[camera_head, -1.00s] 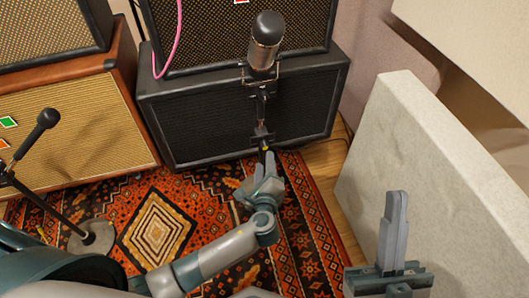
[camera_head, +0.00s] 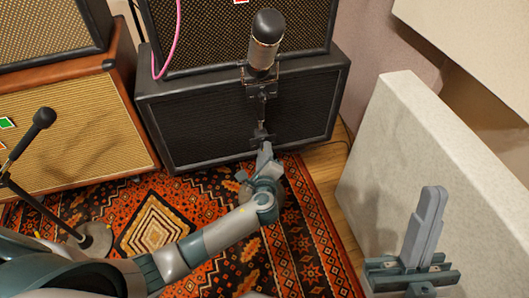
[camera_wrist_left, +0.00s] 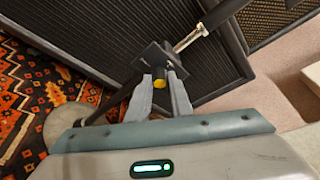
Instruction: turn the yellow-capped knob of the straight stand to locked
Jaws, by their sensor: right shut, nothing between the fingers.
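The straight stand (camera_head: 262,108) holds a large dark microphone (camera_head: 265,40) in front of the black speaker cabinet. In the left wrist view, the yellow-capped knob (camera_wrist_left: 160,84) is on a dark block of the stand. My left gripper (camera_head: 265,148) reaches up to the stand's joint in the head view. In the wrist view its fingers (camera_wrist_left: 161,88) are apart, one on each side of the yellow cap. I cannot tell if they touch the knob, and its turn position is unclear. My right gripper (camera_head: 433,190) is shut and empty, near the pale panel.
A black speaker cabinet (camera_head: 205,125) stands right behind the stand. Another microphone stand (camera_head: 38,208) with a round base is at the left, before a tan amp (camera_head: 75,125). A pale upright panel (camera_head: 420,145) is at the right. A patterned rug (camera_head: 155,225) covers the floor.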

